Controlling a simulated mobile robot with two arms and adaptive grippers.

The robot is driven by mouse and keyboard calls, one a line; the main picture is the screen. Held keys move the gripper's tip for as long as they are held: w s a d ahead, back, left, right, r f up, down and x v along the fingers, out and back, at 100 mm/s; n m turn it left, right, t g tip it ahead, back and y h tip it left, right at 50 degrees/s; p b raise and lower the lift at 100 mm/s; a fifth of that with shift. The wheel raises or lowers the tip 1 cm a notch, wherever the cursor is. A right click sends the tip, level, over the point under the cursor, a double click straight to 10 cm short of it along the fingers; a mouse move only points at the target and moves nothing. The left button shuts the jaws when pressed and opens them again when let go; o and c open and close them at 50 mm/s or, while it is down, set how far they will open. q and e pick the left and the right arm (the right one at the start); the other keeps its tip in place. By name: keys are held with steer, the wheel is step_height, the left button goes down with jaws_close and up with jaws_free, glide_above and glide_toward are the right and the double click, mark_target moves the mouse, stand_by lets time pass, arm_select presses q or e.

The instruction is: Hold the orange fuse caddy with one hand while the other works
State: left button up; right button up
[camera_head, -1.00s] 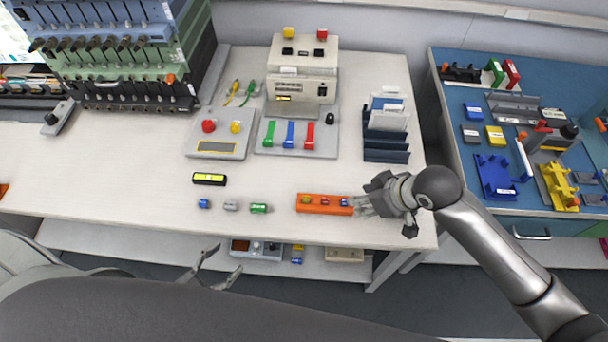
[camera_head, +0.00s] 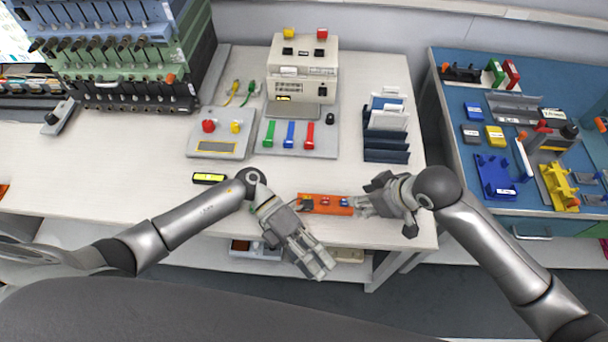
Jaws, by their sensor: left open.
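The orange fuse caddy (camera_head: 334,211) lies near the front edge of the white table, with small coloured fuses in its top. My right gripper (camera_head: 359,205) is at the caddy's right end, its fingertips against or around it; whether they are closed on it is too small to tell. My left gripper (camera_head: 321,264) is open and empty, in front of the caddy and over the table's front edge, its fingers pointing down and right. My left arm covers the place left of the caddy where small loose fuses lay; they are hidden now.
A black and yellow display bar (camera_head: 209,178) lies left of the caddy. Behind stand a panel with red and yellow buttons (camera_head: 221,146), a plate with green, blue and red levers (camera_head: 301,141) and a dark card rack (camera_head: 386,150). A blue side table (camera_head: 500,209) is at right.

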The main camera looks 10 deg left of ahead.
arm_select(q)
steer(key=w+a+m+t+y, duration=0.2)
steer(key=w+m+y, duration=0.4)
steer(key=y, duration=0.1)
step_height(320, 180, up, 4)
steer(key=m+t+y, duration=0.3)
steer(key=t+y, duration=0.2)
steer(key=t, duration=0.1)
glide_above(304, 197)
steer(key=shift+f, duration=0.1)
step_height(304, 197, down, 11)
steer(key=shift+r, duration=0.2)
steer(key=c, duration=1.1)
steer(key=shift+c, duration=0.2)
